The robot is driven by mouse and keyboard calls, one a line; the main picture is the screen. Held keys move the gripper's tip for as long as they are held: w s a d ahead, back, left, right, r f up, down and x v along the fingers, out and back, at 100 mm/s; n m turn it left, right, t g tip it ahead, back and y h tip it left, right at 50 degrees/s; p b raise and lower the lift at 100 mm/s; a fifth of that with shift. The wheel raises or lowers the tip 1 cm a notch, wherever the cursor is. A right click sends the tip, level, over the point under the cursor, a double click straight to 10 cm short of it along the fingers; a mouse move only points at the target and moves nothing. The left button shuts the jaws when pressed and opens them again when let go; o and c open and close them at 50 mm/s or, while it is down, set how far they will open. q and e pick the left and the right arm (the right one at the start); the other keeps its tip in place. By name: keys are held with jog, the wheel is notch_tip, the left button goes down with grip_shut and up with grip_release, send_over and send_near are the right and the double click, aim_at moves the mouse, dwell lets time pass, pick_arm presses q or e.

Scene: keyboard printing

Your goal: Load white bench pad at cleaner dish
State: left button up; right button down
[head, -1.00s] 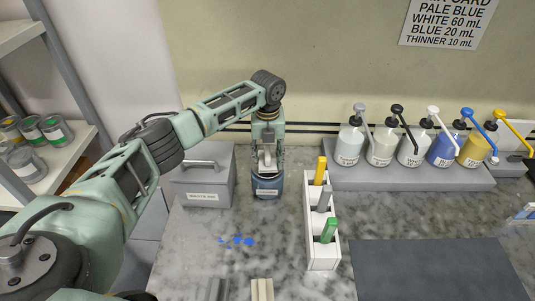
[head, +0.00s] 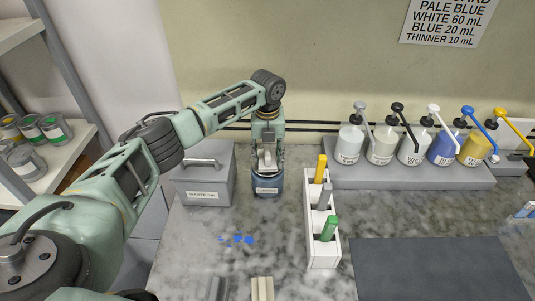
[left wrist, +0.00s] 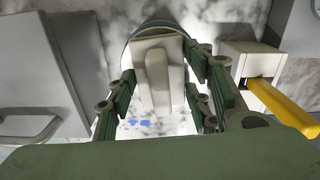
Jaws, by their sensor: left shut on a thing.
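The cleaner dish (head: 266,189) is a dark blue round pot with a label, standing on the marble bench beside the waste bin. My left gripper (head: 267,160) points down directly over it. It is shut on the white bench pad (left wrist: 158,75), a pale block with a raised grip along its middle. In the left wrist view, the fingers of the left gripper (left wrist: 163,95) stand on both sides of the pad. The dish's curved rim (left wrist: 154,25) shows behind the pad. How deep the pad sits in the dish I cannot tell. My right gripper is out of view.
The grey waste ink bin (head: 204,181) stands close left of the dish. A white rack (head: 322,255) with yellow, grey and green-handled tools stands to the right. Pump bottles (head: 412,147) line a grey tray at the back. Blue spots (head: 238,239) mark the bench in front.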

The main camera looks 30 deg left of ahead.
aim_at(268, 152)
pick_arm(q)
jog(key=shift+f+b, duration=0.45)
jog(key=shift+f, duration=0.6)
dwell(0.6)
jog(key=shift+r, duration=0.1)
dwell(0.7)
notch_tip(268, 152, up, 5)
jog(key=p, duration=0.4)
jog(key=shift+f, duration=0.2)
jog(key=shift+r+p, duration=0.75)
jog(key=shift+r, duration=0.45)
jog(key=shift+d, duration=0.1)
